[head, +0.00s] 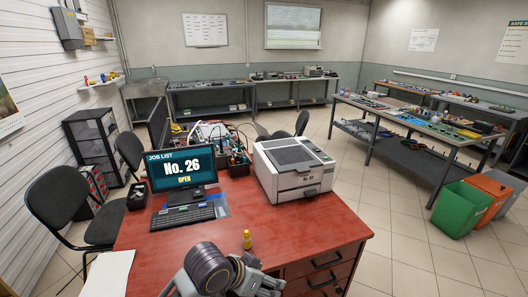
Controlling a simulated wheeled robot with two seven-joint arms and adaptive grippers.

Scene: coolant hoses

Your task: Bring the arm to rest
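Part of my arm, with a dark round joint, rises at the bottom edge just left of the middle, in front of the red desk (160,262). What looks like my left gripper (262,284) is at its right end, cut off by the frame edge. I cannot make out its fingertips or anything held. My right gripper is not in view. No hose can be told for sure.
A monitor (182,169) reads "JOB LIST No. 26 OPEN", with a keyboard (183,217) before it. A grey-white machine (294,168) stands right, cabled gear (236,148) behind. White paper (108,272) lies front left. The desk's front middle is mostly clear.

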